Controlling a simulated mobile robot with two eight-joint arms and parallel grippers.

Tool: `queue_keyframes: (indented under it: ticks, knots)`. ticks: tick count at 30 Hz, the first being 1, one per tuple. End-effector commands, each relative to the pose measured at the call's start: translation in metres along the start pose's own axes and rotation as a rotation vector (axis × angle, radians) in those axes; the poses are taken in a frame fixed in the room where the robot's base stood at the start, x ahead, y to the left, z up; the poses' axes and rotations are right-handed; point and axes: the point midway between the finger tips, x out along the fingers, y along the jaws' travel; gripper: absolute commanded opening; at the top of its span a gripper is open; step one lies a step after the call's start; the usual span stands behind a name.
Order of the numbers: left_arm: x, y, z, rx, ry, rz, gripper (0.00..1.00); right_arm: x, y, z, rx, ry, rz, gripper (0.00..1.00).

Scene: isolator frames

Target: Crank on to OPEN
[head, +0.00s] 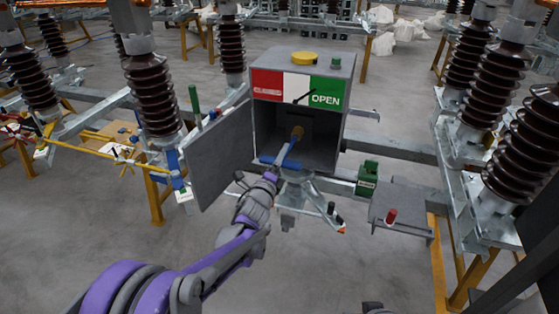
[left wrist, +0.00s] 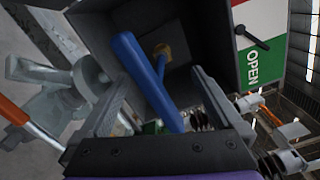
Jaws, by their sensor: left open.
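The grey mechanism box (head: 353,75) stands open in the middle of the head view. Its label has red, white and green OPEN (head: 327,92) fields. A black pointer (head: 305,97) slants up from the white field towards green; it also shows in the left wrist view (left wrist: 252,38). Inside the box is a brass hub (head: 297,132) with the blue crank (left wrist: 148,80) in front of it. My left gripper (head: 281,170) is at the box mouth. Its fingers (left wrist: 160,95) are open on either side of the blue bar, with gaps visible. My right gripper is out of view.
The box door (head: 215,150) hangs open at the left. A green block (head: 367,178) and a small shelf with a red-topped item (head: 390,215) are at the right. Brown insulators (head: 155,95) on steel frames flank both sides. Metal levers with orange ends (head: 339,220) lie below the box.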

Motion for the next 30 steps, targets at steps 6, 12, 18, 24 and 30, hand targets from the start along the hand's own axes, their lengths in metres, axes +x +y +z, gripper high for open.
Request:
queue_keyframes:
  ticks: [6, 12, 18, 24, 30]
  knots:
    - [-0.006, 0.001, 0.0, 0.0, 0.0, 0.001, 1.0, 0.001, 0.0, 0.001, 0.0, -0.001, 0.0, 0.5]
    - [-0.039, 0.002, -0.001, 0.0, 0.0, 0.002, 1.0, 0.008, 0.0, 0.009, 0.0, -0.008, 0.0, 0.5]
    - [-0.08, 0.002, -0.001, 0.0, 0.0, 0.002, 1.0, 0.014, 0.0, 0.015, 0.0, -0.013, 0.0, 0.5]
    - [-0.103, 0.001, 0.0, 0.0, 0.0, 0.001, 1.0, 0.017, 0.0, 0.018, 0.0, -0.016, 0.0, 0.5]
    - [-0.109, 0.0, 0.0, 0.0, 0.0, 0.0, 1.0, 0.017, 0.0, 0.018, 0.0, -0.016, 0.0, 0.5]
